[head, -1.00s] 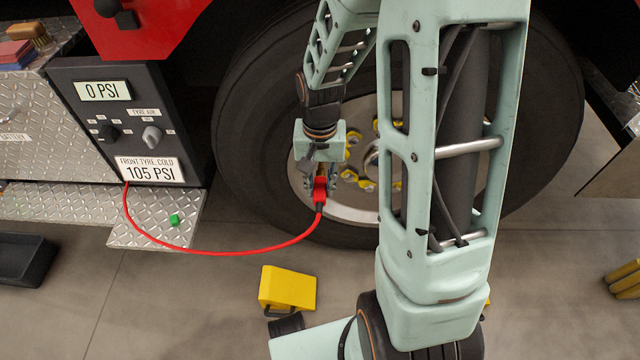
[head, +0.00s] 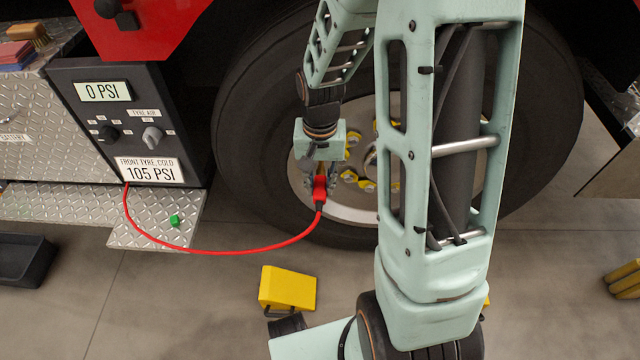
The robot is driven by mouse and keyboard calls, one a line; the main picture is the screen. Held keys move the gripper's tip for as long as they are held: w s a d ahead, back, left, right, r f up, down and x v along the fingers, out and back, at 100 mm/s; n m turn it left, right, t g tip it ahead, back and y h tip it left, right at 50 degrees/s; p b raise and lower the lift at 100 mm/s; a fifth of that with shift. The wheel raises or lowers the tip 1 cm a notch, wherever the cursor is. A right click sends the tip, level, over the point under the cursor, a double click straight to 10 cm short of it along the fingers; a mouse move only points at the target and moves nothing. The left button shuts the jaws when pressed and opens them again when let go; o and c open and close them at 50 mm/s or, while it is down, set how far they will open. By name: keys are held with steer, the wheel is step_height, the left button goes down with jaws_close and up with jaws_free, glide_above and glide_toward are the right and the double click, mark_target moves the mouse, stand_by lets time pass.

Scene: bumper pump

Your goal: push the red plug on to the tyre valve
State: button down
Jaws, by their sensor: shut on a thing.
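In the head view, my gripper (head: 320,178) is shut on the red plug (head: 320,190), in front of the lower left of the wheel. A red hose (head: 240,252) runs from the plug down and left to the dark panel (head: 100,75). The tyre (head: 250,110) stands upright behind my arm, with a metal rim (head: 350,212) and yellow-marked wheel nuts (head: 350,175). The tyre valve is not distinguishable; my gripper and the plug cover that part of the rim. I cannot tell whether the plug touches the valve.
The panel display (head: 103,91) reads 0 PSI; a label (head: 150,170) reads front tyre, cold 105 PSI. A small green piece (head: 174,220) lies on the metal step (head: 150,235). A yellow chock (head: 288,289) stands on the floor. A dark tray (head: 25,260) is at left.

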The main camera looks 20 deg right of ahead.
steer(key=shift+w+d, duration=0.1)
steer(key=shift+w, duration=0.05)
steer(key=c, duration=1.6)
jaws_free()
steer(key=shift+r, duration=0.1)
step_height(320, 180, up, 12)
